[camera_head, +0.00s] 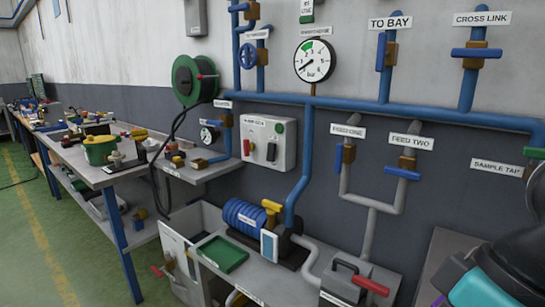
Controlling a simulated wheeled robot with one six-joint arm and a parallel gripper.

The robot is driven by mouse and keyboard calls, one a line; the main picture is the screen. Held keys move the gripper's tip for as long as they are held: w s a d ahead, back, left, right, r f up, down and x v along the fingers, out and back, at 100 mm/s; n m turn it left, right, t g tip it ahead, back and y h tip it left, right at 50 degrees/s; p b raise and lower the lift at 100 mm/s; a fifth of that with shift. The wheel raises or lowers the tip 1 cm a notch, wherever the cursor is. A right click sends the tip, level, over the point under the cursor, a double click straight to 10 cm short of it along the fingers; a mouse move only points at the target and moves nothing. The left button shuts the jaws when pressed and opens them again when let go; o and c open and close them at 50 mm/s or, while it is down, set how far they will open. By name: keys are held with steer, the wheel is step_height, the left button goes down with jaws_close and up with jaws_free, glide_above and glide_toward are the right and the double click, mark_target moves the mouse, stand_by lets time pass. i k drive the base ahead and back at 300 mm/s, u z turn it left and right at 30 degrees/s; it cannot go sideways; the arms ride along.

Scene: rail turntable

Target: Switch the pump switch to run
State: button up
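A white control box (268,142) is fixed to the wall right of the hose reel. It carries a label that is too small to read surely, seemingly a pump label. A black switch lever (271,152) sits on its front, with a red part (247,147) to its left and a green round part (280,128) above right. The switch's position marks are too small to read. A blue ribbed pump (245,216) stands on the low bench beneath the box.
A cluttered workbench (184,172) stands at left, with green floor in front. The low bench holds a green tray (222,254) and a dark-handled box (345,282). Blue pipes (350,103) and a pressure gauge (314,61) line the wall. Dark parts fill the lower right corner.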

mark_target(270, 156)
steer(key=k, duration=0.6)
steer(key=u, duration=0.55)
steer(key=i, duration=0.65)
steer(key=u, duration=1.05)
steer(key=i, duration=1.6)
steer(key=z, duration=0.9)
steer(key=i, duration=0.75)
steer(key=z, duration=0.65)
